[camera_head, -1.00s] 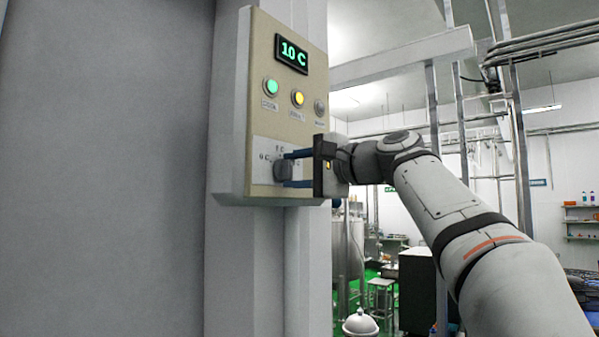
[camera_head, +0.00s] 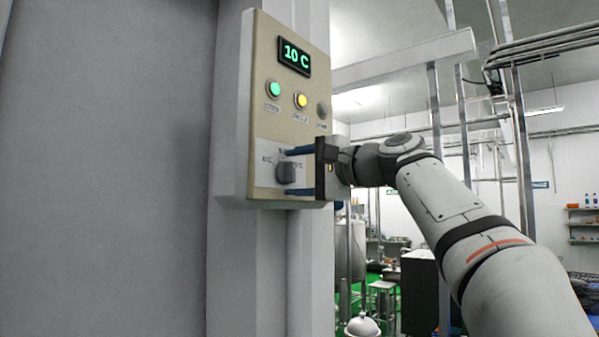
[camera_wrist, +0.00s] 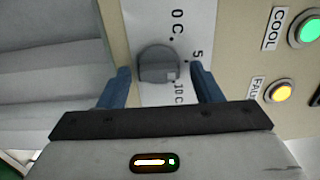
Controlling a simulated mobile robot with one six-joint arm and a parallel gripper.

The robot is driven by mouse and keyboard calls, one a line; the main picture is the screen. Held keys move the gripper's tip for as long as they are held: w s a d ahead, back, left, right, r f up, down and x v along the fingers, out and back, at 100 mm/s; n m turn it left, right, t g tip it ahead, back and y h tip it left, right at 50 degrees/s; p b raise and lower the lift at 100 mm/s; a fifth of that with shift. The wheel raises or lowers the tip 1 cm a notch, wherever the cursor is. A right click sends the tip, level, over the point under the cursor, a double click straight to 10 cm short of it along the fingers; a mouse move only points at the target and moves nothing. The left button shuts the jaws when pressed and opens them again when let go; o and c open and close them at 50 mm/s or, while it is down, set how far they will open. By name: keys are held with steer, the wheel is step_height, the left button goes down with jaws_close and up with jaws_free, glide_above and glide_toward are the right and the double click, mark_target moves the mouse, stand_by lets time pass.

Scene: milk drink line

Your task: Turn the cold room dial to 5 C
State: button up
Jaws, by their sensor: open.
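The cold room dial (camera_head: 285,173) is a round dark grey knob on a white scale plate, low on the beige control panel. In the wrist view the dial (camera_wrist: 158,62) has a pale mark on its lower right, toward the "10 C" label. The labels "0 C" and "5" also show around it. The green display (camera_head: 294,56) reads 10 C. My gripper (camera_head: 290,171) is open, with its blue fingers pointing at the panel. In the wrist view the fingertips (camera_wrist: 160,71) stand on either side of the dial, with gaps visible between them and it.
A green button (camera_head: 273,89), a yellow button (camera_head: 301,100) and a dark button (camera_head: 322,110) sit above the dial. A grey wall fills the left. Tanks, a stool and pipes stand in the room far behind my arm.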

steer(key=b+v, duration=0.2)
steer(key=v, duration=0.5)
steer(key=shift+s+d, duration=0.25)
steer(key=shift+f, duration=0.1)
steer(key=s+d+f+g+h, duration=0.1)
steer(key=f+h, duration=0.2)
steer(key=f, duration=0.7)
steer(key=s+d+f+n+g+h, duration=0.1)
steer(key=s+f+h, duration=0.1)
steer(key=f, duration=0.7)
steer(key=s+d+f+g+h, duration=0.1)
steer(key=f+h, duration=0.2)
steer(key=f, duration=0.7)
steer(key=s+d+f+n+g+h, duration=0.2)
steer(key=s+f, duration=0.7)
steer(key=f, duration=0.5)
steer(key=s+d+f+n+g+h, duration=0.2)
steer(key=s+d+f+n+h, duration=0.2)
steer(key=s+f, duration=0.5)
step_height(320, 180, down, 5)
steer(key=shift+s+d+f+n+g, duration=0.2)
steer(key=shift+d+n+g, duration=0.1)
steer(key=shift+d, duration=0.4)
steer(key=shift+w, duration=0.1)
steer(key=shift+c, duration=0.3)
